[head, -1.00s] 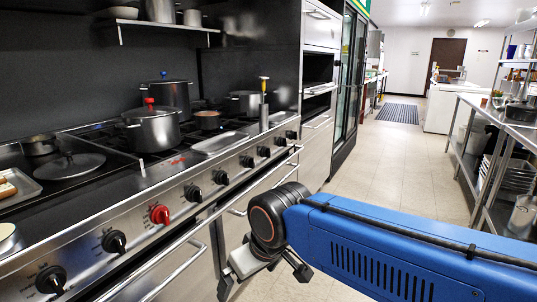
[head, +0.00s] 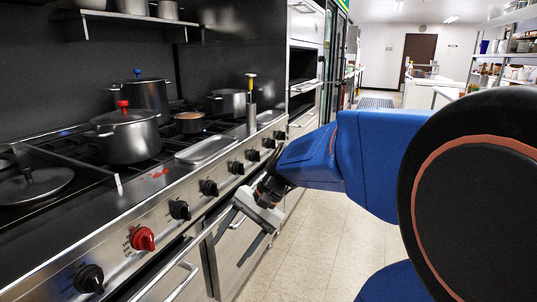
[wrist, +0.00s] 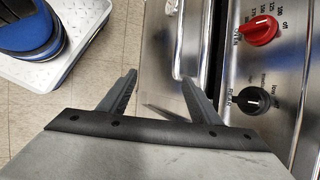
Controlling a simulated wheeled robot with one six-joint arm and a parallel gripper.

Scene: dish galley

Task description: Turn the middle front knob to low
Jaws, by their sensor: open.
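A row of knobs runs along the stove's front panel, including a red knob (head: 143,239) and several black ones, such as the black knob (head: 180,210) beyond it. I cannot tell which is the middle front knob. In the wrist view, a red knob (wrist: 258,31) is marked OVEN, and a black knob (wrist: 253,101) has a label that seems to read REAR. My gripper (head: 230,250) is open and empty in front of the stove, below the panel, apart from all knobs. In the wrist view its fingers (wrist: 160,80) flank the stove front's edge.
Oven door handles (head: 180,282) stick out below the knobs. A large pot (head: 125,137) with a red lid knob, more pots and a metal tray (head: 203,148) sit on the stove. Free tiled floor (head: 325,240) lies to the right. A shelf rack stands at far right.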

